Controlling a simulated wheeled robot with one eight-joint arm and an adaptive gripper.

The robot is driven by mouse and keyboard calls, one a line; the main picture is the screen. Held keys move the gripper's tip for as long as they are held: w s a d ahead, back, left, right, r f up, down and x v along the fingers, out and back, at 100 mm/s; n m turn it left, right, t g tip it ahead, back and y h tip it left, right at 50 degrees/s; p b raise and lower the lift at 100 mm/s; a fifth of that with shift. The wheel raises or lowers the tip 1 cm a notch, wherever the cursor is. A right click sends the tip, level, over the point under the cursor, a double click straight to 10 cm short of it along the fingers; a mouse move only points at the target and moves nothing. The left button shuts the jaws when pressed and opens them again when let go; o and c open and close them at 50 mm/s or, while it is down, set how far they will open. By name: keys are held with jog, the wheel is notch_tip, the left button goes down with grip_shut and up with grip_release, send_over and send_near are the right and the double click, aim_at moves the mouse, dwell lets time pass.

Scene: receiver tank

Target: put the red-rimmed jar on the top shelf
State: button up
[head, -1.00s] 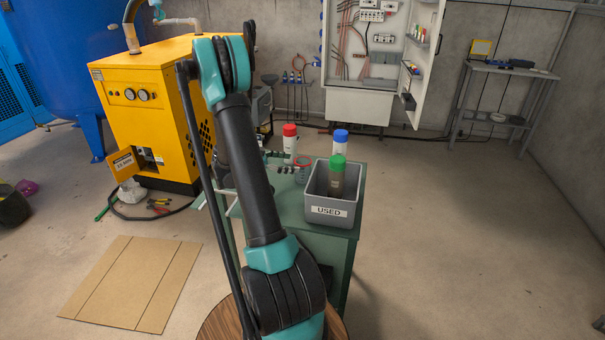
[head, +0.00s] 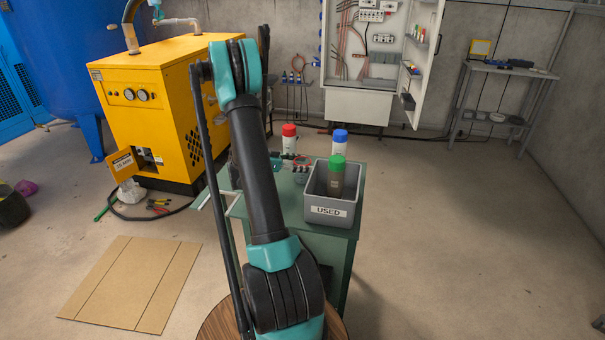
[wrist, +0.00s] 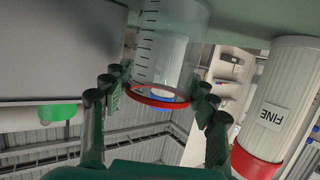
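The red-rimmed jar (wrist: 168,50) is clear, with dark graduation marks. In the wrist view, which looks upside down, it stands upright on the green cabinet top (wrist: 238,20). My gripper (wrist: 160,98) has a finger on each side of the jar near its red rim. The fingers look open around it; whether the pads touch the glass cannot be told. In the head view my gripper (head: 300,168) is at the cabinet top and mostly covers the jar. I cannot make out which surface is the top shelf.
A red-capped bottle labelled FINE (wrist: 272,105) stands close beside the jar. On the other side is a grey USED bin (head: 330,211) holding a green-capped bottle (head: 336,178). A blue-capped bottle (head: 340,143) stands behind. A yellow machine (head: 160,110) is at left.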

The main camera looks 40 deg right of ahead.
jog(key=c, duration=0.8)
jog(key=shift+o, duration=0.2)
